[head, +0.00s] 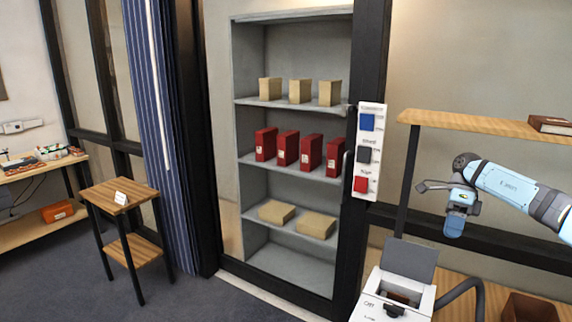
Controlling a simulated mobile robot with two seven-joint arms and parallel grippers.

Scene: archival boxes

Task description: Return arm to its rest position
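My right arm (508,186) comes in from the right edge, pale blue, in front of the wall panel. Its wrist bends down to my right gripper (456,226), which hangs above and to the right of the white box-like unit. A dark bracket sticks out to the left from the wrist. The fingers are too small to tell whether they are open or shut, and I see no object held there. My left gripper and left arm are not in view.
A grey shelf unit (246,194) holds tan boxes and red binders (311,152). A wooden shelf (470,124) with a brown book (550,125) is above my arm. Below are a white unit with a raised lid (409,260) and a brown bin (529,308). A small side table (107,194) stands left.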

